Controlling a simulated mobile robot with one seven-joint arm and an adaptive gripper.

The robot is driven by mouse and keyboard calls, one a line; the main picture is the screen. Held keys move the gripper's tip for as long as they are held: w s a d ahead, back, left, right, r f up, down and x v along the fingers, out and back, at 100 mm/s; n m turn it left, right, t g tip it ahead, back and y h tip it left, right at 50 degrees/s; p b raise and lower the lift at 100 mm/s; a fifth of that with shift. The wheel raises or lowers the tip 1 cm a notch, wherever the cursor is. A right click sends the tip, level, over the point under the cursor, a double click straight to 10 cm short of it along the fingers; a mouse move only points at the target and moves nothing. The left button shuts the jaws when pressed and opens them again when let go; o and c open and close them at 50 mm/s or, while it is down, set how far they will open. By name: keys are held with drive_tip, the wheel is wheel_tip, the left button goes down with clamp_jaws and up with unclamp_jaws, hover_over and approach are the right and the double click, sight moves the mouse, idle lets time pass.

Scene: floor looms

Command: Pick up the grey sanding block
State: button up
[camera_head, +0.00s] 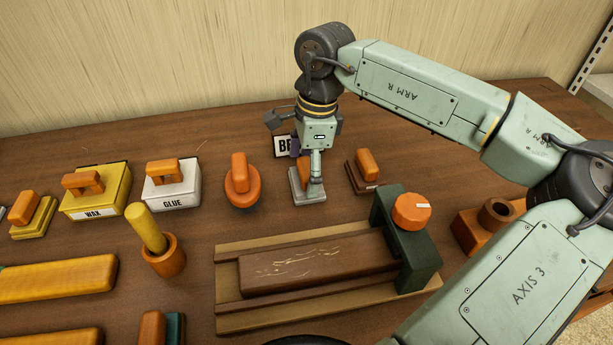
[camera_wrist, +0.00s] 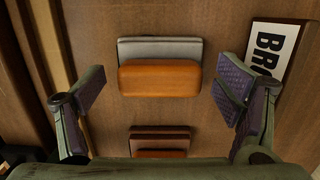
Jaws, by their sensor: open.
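The grey sanding block (camera_head: 309,198) has a flat grey base with an orange grip on top and lies on the brown bench. In the head view my gripper (camera_head: 310,170) is over it, pointing down and partly hiding it. In the wrist view the grey block (camera_wrist: 160,48) lies in the upper middle, its orange grip toward me. My gripper (camera_wrist: 160,90) is open, with one purple-padded finger to the left of the block and one to the right. Both fingers stand apart from it, and nothing is between them in their grasp.
A brown block with an orange grip (camera_head: 366,170) lies close by on the right. A sign (camera_head: 283,146) stands just behind. A round orange-handled tool (camera_head: 241,190) and the glue box (camera_head: 172,187) are to the left. A wooden jig (camera_head: 320,270) lies in front.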

sight(306, 168)
drive_tip(key=shift+c, duration=0.5)
drive_tip(key=c, duration=1.2)
drive_tip(key=shift+r, duration=0.15)
wheel_tip(306, 168, up, 10)
drive_tip(key=shift+f+b, duration=0.1)
drive_tip(key=shift+b, duration=0.75)
drive_tip(key=o, duration=0.7)
drive_tip(key=c, duration=0.5)
drive_tip(key=shift+s, duration=0.1)
